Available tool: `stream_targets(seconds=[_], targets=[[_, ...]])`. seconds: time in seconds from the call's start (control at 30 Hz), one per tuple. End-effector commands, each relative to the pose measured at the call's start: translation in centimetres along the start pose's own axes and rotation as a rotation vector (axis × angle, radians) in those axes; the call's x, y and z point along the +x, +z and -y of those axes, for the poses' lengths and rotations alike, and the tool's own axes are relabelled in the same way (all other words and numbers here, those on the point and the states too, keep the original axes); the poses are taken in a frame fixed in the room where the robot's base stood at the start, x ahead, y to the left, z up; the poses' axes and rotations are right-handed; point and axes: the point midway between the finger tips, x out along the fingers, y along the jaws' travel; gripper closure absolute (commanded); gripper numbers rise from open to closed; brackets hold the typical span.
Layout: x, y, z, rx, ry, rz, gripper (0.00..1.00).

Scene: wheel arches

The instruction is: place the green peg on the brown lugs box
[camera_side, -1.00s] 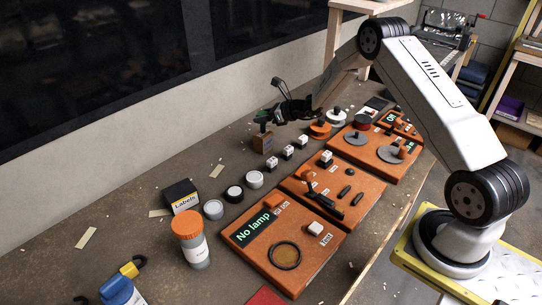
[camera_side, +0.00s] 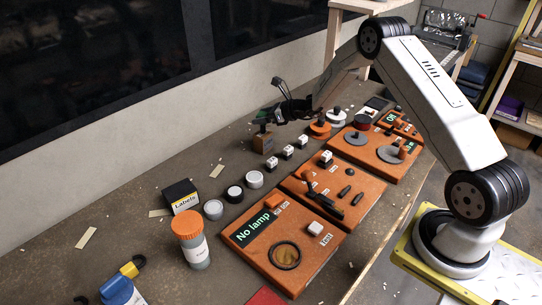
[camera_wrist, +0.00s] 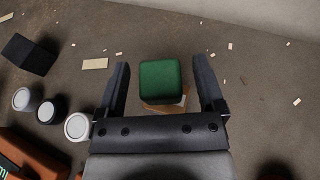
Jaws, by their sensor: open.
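The green peg (camera_wrist: 160,80) shows its square rounded top in the wrist view, between my fingers. My gripper (camera_wrist: 162,88) is open, with a gap on each side of the peg. Part of the brown lugs box (camera_wrist: 178,104) shows just below the peg, behind my gripper body. In the side view the brown box (camera_side: 263,143) stands at the back of the row, and my gripper (camera_side: 266,118) is just above it. The peg is mostly hidden there by the dark fingers, so I cannot tell whether it touches the box.
White-topped jars (camera_side: 254,180) and a black Labels box (camera_side: 181,196) stand nearer the camera. An orange-lidded bottle (camera_side: 191,240) is in front of them. Orange panels (camera_side: 270,262) with knobs and switches fill the right side. The bench left of the brown box is mostly clear.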

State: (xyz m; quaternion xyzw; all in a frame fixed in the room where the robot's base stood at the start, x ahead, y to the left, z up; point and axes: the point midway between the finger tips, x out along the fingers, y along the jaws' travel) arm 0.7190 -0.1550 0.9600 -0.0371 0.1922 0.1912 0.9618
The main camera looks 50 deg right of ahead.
Motion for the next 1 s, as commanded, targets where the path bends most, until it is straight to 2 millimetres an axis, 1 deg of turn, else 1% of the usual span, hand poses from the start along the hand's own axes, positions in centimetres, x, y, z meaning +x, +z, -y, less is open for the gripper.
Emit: stream_targets(seconds=[0.17, 0.27, 0.37, 0.7, 0.8, 1.0], targets=[[-1.3, 0.0, 0.1, 0.000, -0.001, 0.000, 0.12], [-2.4, 0.0, 0.1, 0.001, -0.002, 0.000, 0.12], [-3.8, 0.0, 0.1, 0.001, -0.002, -0.001, 0.12], [-9.2, 0.0, 0.1, 0.001, -0.003, 0.001, 0.12], [-10.4, 0.0, 0.1, 0.000, -0.002, 0.001, 0.12], [-11.7, 0.0, 0.0, 0.000, 0.000, 0.000, 0.12]])
